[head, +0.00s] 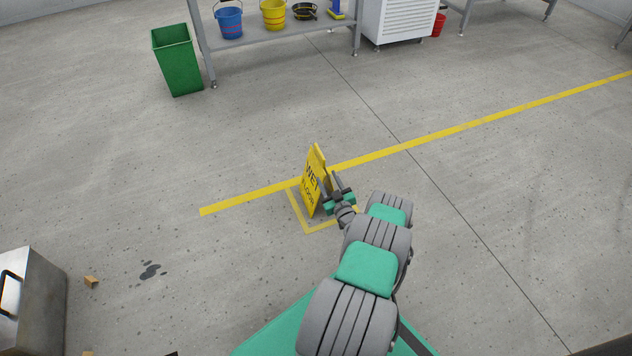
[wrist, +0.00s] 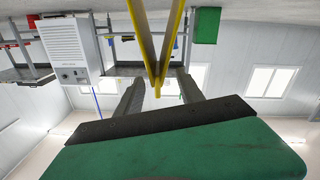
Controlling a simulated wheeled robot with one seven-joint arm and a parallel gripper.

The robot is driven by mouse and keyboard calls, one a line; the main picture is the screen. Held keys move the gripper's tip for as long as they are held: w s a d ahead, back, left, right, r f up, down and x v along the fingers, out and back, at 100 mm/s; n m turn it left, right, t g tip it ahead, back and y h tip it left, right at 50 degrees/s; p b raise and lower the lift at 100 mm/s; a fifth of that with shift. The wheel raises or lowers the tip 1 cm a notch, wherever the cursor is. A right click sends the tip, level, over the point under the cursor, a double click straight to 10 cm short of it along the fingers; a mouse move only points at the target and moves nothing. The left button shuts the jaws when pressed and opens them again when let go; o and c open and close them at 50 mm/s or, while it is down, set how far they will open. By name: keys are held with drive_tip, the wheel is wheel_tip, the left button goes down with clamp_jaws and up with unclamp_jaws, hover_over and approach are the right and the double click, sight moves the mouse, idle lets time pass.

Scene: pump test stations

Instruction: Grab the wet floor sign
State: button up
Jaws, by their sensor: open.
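The yellow wet floor sign (head: 311,183) stands upright on the floor, inside a yellow taped outline. Dark lettering shows on its left face. My gripper (head: 330,182) is at the sign's right side, near its upper part, with its fingers pointing toward it. In the wrist view, which is upside down, the sign (wrist: 143,40) appears edge-on as two yellow panels meeting at the top edge. That top edge lies between the two spread grey fingers (wrist: 159,78). A gap shows on both sides, and the gripper is open and holds nothing.
A yellow floor line (head: 440,134) runs behind the sign. A green bin (head: 178,62) stands by a bench (head: 290,36) bearing buckets, beside a white cabinet (head: 398,20). A metal case (head: 38,300) and a small brown block (head: 91,281) are at lower left. Floor around the sign is clear.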

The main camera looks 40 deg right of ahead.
sight(322, 165)
drive_tip(key=b+x, duration=0.1)
drive_tip(key=x, duration=0.1)
drive_tip(key=b+x, duration=0.1)
drive_tip(key=x, duration=0.2)
drive_tip(key=b+x, duration=0.1)
drive_tip(key=x, duration=0.1)
drive_tip(key=shift+w+d+r+b, duration=0.1)
drive_tip(key=shift+w+d+b, duration=0.1)
drive_tip(key=shift+d+b, duration=0.15)
clamp_jaws()
drive_tip(key=shift+r, duration=0.1)
idle(0.9)
